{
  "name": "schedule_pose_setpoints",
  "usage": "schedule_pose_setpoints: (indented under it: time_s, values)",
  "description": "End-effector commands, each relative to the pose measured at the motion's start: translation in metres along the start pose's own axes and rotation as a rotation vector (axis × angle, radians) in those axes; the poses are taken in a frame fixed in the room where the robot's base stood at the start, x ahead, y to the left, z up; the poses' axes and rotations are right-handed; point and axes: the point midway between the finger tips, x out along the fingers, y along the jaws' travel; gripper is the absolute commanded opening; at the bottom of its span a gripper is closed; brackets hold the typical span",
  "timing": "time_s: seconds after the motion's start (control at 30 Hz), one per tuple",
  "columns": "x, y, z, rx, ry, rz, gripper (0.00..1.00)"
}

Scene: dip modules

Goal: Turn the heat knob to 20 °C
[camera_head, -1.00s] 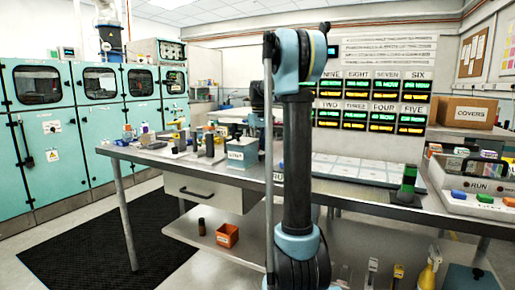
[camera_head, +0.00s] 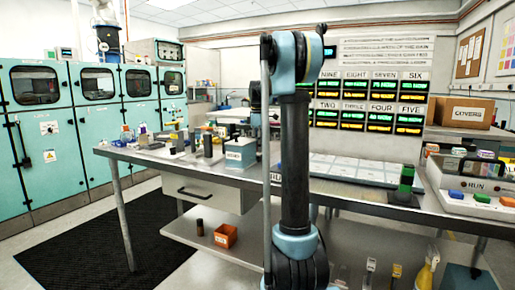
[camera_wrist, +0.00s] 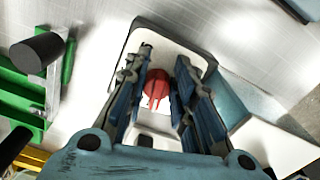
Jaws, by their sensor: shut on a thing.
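The round red knob (camera_wrist: 157,86) shows in the wrist view on a light panel with a dark rim. I take it to be the heat knob; no temperature marks can be read. My gripper (camera_wrist: 162,66) has one blue-grey finger on each side of the knob and is shut on it. The fingers hide the knob's sides and part of the panel. In the head view my arm hides the knob and the gripper.
A teal box (camera_head: 240,154) stands on the metal bench (camera_head: 330,190) beside my arm, among several small items. In the wrist view, a green frame (camera_wrist: 22,90) and a dark cylinder (camera_wrist: 36,52) lie left.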

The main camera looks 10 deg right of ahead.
Motion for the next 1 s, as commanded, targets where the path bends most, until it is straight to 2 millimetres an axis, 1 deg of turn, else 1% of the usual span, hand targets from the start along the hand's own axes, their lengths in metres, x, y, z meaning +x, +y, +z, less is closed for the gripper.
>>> schedule_pose_setpoints:
  time_s: [0.23, 0.63, 0.67, 0.7, 0.73, 1.0]
  values:
    - [0.0, 0.0023, 0.001, -0.042, -0.001, 0.003, 0.0]
    - [0.0001, 0.0024, 0.0015, -0.045, -0.002, 0.003, 0.0]
    - [0.0001, 0.0024, 0.0015, -0.045, -0.002, 0.003, 0.3]
    - [0.0001, 0.0023, 0.0015, -0.045, -0.002, 0.003, 0.39]
    - [0.0001, 0.0022, 0.0015, -0.045, -0.002, 0.002, 0.42]
    - [-0.0001, 0.0013, 0.0009, -0.045, -0.001, 0.001, 0.42]
